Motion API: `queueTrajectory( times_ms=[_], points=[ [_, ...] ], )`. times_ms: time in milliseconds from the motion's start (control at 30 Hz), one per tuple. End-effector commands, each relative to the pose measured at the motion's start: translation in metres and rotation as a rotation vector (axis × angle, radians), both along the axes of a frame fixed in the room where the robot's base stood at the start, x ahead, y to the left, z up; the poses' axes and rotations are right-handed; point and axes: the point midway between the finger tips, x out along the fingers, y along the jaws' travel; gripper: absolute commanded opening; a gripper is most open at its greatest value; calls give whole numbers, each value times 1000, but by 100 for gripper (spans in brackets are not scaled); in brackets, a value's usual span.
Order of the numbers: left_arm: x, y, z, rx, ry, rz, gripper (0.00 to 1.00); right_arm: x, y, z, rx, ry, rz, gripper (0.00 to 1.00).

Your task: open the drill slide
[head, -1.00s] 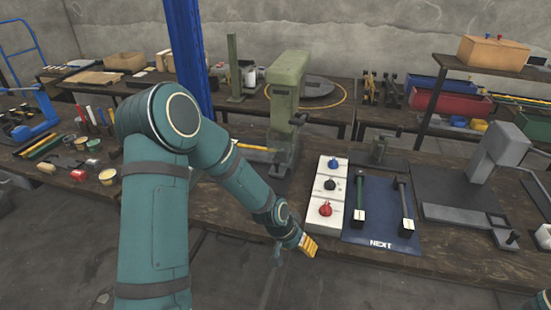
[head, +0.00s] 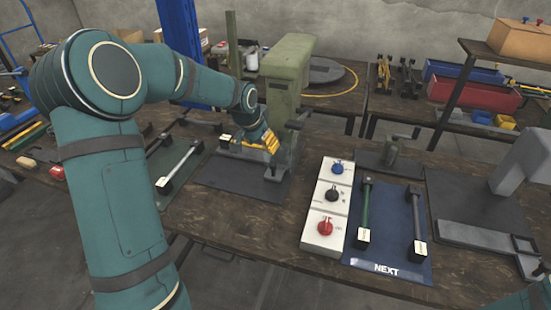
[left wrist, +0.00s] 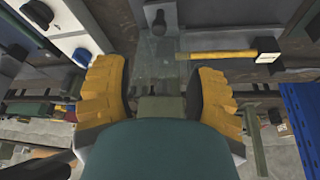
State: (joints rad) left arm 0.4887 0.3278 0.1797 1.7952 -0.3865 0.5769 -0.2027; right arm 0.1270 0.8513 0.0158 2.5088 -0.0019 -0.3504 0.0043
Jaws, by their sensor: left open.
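My left gripper (head: 262,143), with yellow fingers, is at the press's lower front, beside the bar. In the left wrist view the yellow bar (left wrist: 220,56) and its white block (left wrist: 268,50) lie beyond the right finger. The open fingers (left wrist: 158,95) have grey-green press parts (left wrist: 155,60) in view between them; contact cannot be told. My right gripper is not in view.
A white control box (head: 324,205) with blue, black and red knobs stands right of the press. A blue mat (head: 390,225) with two handled rods lies beside it. A grey press (head: 520,185) is at far right. A silver rod (head: 180,165) lies left.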

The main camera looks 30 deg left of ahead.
Motion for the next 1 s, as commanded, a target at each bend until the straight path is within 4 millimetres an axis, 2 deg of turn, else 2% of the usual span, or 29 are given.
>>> queueTrajectory(
  times_ms=[167, 600, 800, 1000],
  points=[
    [8, -1, -24, -2, 3, -1, 56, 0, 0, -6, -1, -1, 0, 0],
    [40, -4, -101, -2, 1, -1, 56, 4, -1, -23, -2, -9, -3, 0],
    [48, -5, -120, -1, 1, 0, 56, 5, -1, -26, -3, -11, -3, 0],
    [51, -4, -125, 0, -1, 0, 56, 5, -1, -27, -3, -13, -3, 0]
  ],
)
